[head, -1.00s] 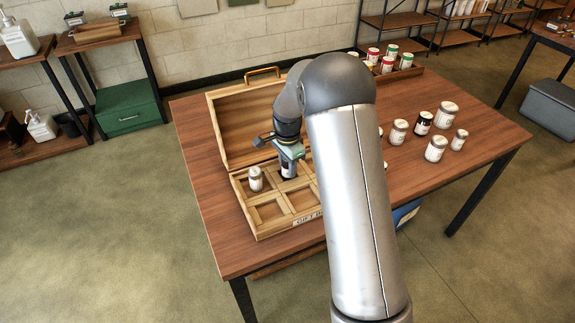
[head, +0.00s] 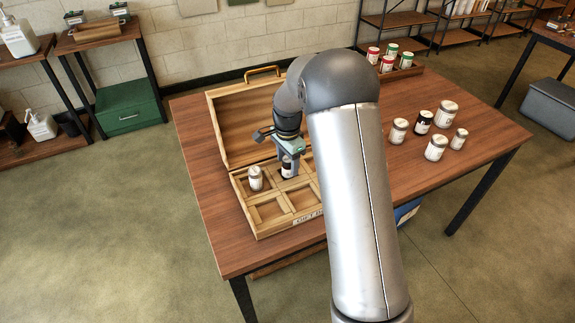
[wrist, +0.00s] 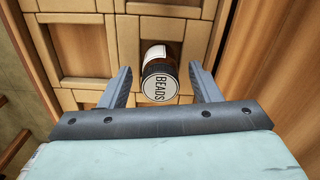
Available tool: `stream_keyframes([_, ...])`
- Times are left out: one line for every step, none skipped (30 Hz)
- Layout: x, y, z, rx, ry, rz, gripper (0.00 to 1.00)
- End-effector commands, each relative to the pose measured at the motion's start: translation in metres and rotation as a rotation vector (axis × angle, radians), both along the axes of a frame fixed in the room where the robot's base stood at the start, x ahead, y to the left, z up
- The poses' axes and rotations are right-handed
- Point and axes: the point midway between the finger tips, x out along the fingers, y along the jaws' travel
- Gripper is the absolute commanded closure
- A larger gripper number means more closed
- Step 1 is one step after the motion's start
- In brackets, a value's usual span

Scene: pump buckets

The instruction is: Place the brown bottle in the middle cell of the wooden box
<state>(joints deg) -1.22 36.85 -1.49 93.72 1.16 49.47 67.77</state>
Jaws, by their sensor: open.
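The wooden box (head: 237,189) stands on the table with its lid open behind it. The brown bottle (wrist: 158,58), with a dark cap rim and a white round top reading BEADS, sits between the fingers of my gripper (wrist: 161,84). The fingers are open, one on each side, with gaps visible in the wrist view. In the head view the bottle (head: 288,169) appears to stand in the middle cell of the back row, just under my gripper (head: 288,163). Its base is hidden. A white-labelled jar (head: 255,179) stands in the back left cell.
The front cells in view are empty. My arm hides the box's right side. Several jars (head: 436,148) stand on the table's right half. A tray (head: 408,72) of jars with red and green lids is at the back. The raised lid (head: 243,122) stands close behind my gripper.

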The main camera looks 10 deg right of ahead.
Motion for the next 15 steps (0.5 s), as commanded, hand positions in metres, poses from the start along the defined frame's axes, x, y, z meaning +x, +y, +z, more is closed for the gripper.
stream_keyframes([0.001,0.0,0.011,0.0,-0.006,0.001,0.43])
stream_keyframes([0.001,0.0,0.018,0.0,-0.005,0.001,0.43])
stream_keyframes([0.001,0.0,0.027,0.0,-0.006,0.001,0.43])
stream_keyframes([0.001,0.0,0.034,0.0,-0.005,0.001,0.43])
stream_keyframes([0.001,0.001,0.041,0.0,-0.006,0.001,0.43])
stream_keyframes([0.001,0.0,0.049,0.0,-0.006,0.001,0.43])
stream_keyframes([0.001,0.0,0.055,0.0,-0.005,0.001,0.43])
stream_keyframes([0.001,0.0,0.061,0.0,-0.004,0.001,0.43])
stream_keyframes([0.001,0.0,0.069,0.0,-0.005,0.001,0.43])
stream_keyframes([0.001,0.0,0.074,0.0,-0.005,0.001,0.43])
stream_keyframes([0.001,0.0,0.079,0.0,-0.004,0.001,0.43])
stream_keyframes([0.0,0.0,0.084,0.0,-0.002,0.001,0.43])
stream_keyframes([0.0,0.0,0.088,0.0,-0.003,0.0,0.43])
stream_keyframes([0.0,0.0,0.091,0.0,-0.003,0.001,0.43])
stream_keyframes([0.0,0.0,0.095,0.0,-0.003,0.001,0.43])
